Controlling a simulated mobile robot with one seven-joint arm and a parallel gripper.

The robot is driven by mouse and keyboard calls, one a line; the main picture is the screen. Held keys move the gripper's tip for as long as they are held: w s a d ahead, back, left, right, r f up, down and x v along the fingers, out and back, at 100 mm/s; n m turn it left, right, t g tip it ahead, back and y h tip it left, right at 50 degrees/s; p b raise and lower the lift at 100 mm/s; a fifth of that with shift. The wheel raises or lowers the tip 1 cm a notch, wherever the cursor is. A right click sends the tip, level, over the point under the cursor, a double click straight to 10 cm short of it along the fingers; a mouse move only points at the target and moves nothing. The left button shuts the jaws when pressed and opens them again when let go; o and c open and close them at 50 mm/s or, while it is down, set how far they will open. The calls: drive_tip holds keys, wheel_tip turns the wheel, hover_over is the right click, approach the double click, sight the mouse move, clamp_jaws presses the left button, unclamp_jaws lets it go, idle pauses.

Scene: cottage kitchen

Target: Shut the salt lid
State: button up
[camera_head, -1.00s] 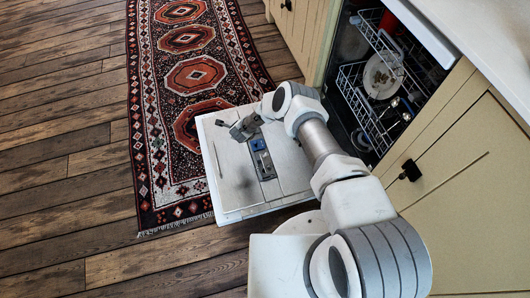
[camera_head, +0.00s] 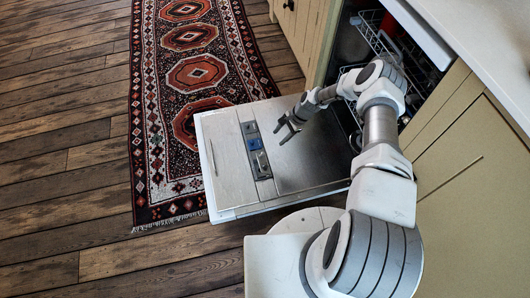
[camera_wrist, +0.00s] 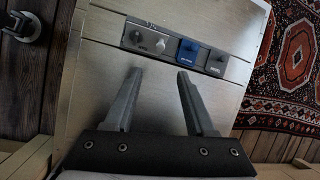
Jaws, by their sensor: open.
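The open dishwasher door (camera_head: 222,165) lies flat, inner face up. Its dispenser strip (camera_head: 257,154) holds a blue cap (camera_head: 254,143) between two grey fittings, a larger one (camera_head: 262,164) and a smaller one (camera_head: 249,128). The wrist view shows the larger fitting (camera_wrist: 146,40), the blue cap (camera_wrist: 188,51) and the smaller fitting (camera_wrist: 217,62). Their markings are too small to read, so I cannot tell which is the salt lid or how it stands. My gripper (camera_head: 283,133) is open and empty above the door, right of the strip; the wrist view shows both its fingers (camera_wrist: 159,73) apart.
The dishwasher opening with a wire rack (camera_head: 376,38) is at the upper right, partly behind my arm. Cream cabinets (camera_head: 455,200) and a white countertop (camera_head: 485,40) border the right. A patterned rug (camera_head: 197,72) and bare wooden floor (camera_head: 70,160) lie left of the door.

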sight(264, 153)
drive_tip(key=b+x, duration=0.5)
drive_tip(key=x, duration=0.9)
drive_tip(key=shift+a+f, duration=0.1)
drive_tip(key=shift+f, duration=0.15)
clamp_jaws()
